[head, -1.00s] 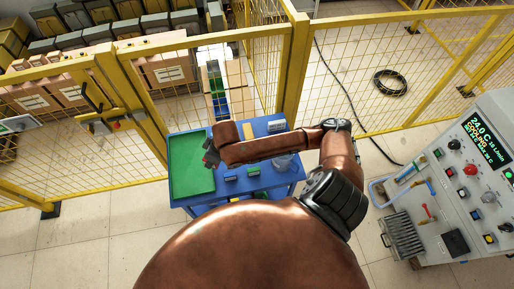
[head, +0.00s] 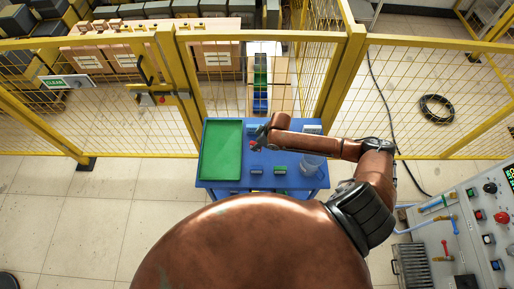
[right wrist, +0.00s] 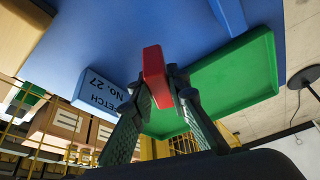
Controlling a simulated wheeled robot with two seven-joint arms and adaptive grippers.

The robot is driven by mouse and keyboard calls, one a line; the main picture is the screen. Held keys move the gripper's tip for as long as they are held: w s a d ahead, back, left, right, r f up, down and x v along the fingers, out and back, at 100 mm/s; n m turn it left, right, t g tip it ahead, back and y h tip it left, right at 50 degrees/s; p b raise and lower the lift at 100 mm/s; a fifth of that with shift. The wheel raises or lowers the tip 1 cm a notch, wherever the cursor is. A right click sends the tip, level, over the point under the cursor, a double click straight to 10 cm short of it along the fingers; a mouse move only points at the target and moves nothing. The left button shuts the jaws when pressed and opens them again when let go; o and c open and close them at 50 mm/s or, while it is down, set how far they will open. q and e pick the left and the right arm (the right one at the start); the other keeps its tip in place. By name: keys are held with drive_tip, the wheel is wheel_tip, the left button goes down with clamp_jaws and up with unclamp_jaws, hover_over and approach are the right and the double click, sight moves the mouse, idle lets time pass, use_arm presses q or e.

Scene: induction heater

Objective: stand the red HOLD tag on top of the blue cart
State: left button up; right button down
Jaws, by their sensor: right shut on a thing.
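The blue cart (head: 298,183) stands in front of the yellow fence in the head view. The red HOLD tag shows as a small red patch (head: 254,147) at my right gripper (head: 259,140), over the cart top just right of the green tray. In the right wrist view, my right gripper (right wrist: 161,90) is shut on the red tag (right wrist: 154,77), which sticks out past the fingertips. Its lettering is not visible. I cannot tell whether the tag touches the cart. My left gripper is not in view.
A green tray (head: 221,150) fills the cart's left side. Two small blocks (head: 257,170) (head: 280,170) and a clear cup (head: 312,165) stand near the front. A control panel (head: 470,235) is at right.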

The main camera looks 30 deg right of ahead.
drive_tip(key=shift+w+d+f, duration=0.3)
drive_tip(key=shift+f, duration=1.9)
drive_tip(key=c, duration=1.8)
unclamp_jaws()
drive_tip(key=shift+f, duration=0.1)
drive_tip(key=shift+c, duration=0.2)
drive_tip(key=v, duration=1.2)
